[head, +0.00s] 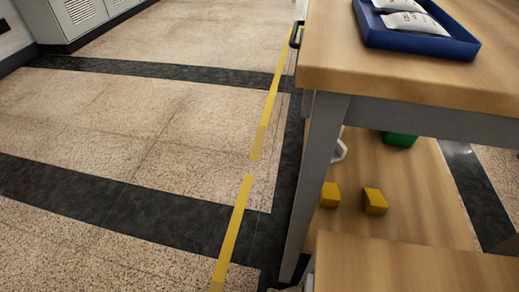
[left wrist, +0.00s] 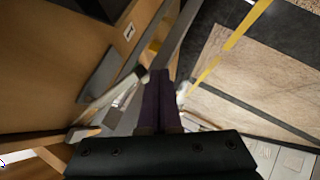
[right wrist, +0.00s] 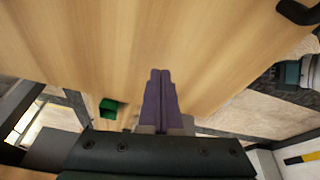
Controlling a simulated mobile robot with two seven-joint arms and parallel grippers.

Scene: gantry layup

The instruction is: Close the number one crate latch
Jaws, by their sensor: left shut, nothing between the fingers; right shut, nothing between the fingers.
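In the left wrist view my left gripper (left wrist: 159,75) is shut and empty. Beyond it is a brown wooden panel (left wrist: 60,50) with a small white label (left wrist: 129,31); its mark is too small to read surely. A grey plate (left wrist: 98,74) is on the panel, left of the fingertips, and a pale bar (left wrist: 116,90) slants near it. I cannot tell whether either is the crate latch. In the right wrist view my right gripper (right wrist: 160,74) is shut and empty, in front of a broad wooden surface (right wrist: 150,35). The head view shows neither gripper's fingers and no clear latch.
In the head view a workbench (head: 400,85) carries a blue tray (head: 430,40) with white packets (head: 408,22). Two yellow blocks (head: 375,201) and a green bin (head: 399,139) are on its lower shelf. Open floor with a yellow line (head: 237,218) lies left.

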